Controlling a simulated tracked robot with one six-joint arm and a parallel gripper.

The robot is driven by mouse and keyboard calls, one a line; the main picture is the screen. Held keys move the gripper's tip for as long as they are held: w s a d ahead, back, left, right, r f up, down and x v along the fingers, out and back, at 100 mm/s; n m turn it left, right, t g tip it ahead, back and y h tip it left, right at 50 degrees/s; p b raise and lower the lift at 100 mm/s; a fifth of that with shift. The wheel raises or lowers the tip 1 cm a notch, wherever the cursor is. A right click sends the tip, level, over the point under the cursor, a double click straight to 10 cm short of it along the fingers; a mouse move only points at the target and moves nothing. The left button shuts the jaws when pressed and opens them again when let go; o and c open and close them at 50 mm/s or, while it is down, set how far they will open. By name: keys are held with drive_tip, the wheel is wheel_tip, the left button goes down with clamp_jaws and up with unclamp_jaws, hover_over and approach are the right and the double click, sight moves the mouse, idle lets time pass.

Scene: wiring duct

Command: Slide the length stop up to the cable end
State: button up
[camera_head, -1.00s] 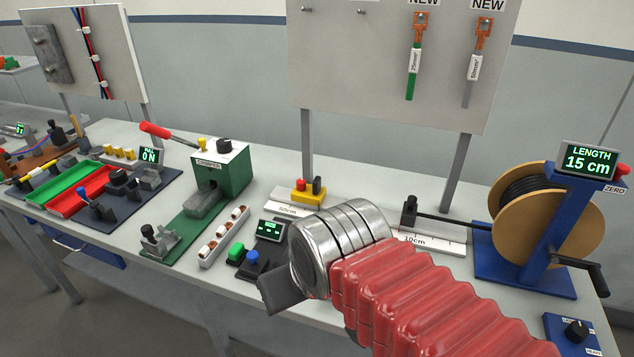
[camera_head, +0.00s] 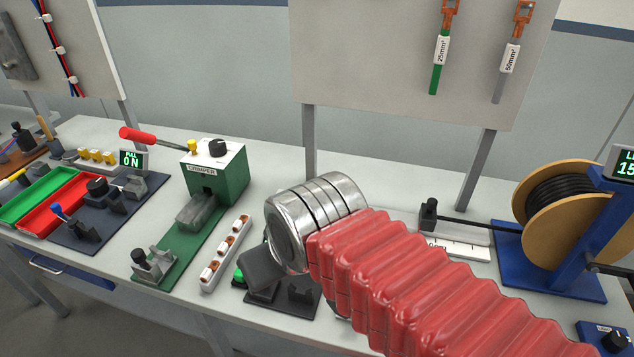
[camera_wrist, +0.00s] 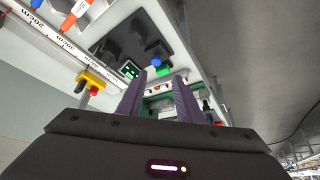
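The likely length stop, a yellow block with a red knob (camera_wrist: 90,82), sits on the white ruler (camera_wrist: 52,33) left of my fingers in the wrist view. In the head view my arm hides it. The ruler's right part (camera_head: 462,249) shows beyond my arm. A black cable (camera_head: 468,226) runs from the reel to a small dark block (camera_head: 428,217) on the ruler; I cannot tell exactly where the cable ends. My gripper (camera_wrist: 157,80) has its two dark fingers apart with nothing held between them. It is apart from the yellow block.
The cable reel (camera_head: 563,215) stands on a blue stand at the right. A green crimper (camera_head: 217,172), a white strip with several sockets (camera_head: 226,252) and a black button panel (camera_head: 298,296) are near my gripper. Red and green trays lie at left.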

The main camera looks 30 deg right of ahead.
drive_tip(key=shift+d, duration=0.15)
drive_tip(key=shift+w+r, duration=0.1)
drive_tip(key=w+d+r+m+g, duration=0.1)
drive_tip(key=w+d+r+m, duration=0.2)
drive_tip(key=w+d, duration=0.4)
drive_tip(key=w+d+r+m+g, duration=0.2)
drive_tip(key=w+d+r, duration=0.15)
drive_tip(key=w, duration=0.45)
drive_tip(key=w+d+f+m+g, duration=0.1)
drive_tip(key=w+d+f+m, duration=0.1)
drive_tip(key=w+d, duration=0.3)
drive_tip(key=w+d+f+m+g, duration=0.1)
drive_tip(key=w+d+f, duration=0.3)
drive_tip(key=d, duration=0.8)
drive_tip(key=shift+w+f+m+g, duration=0.15)
drive_tip(key=shift+w+m+g, duration=0.15)
drive_tip(key=shift+w+m, duration=0.65)
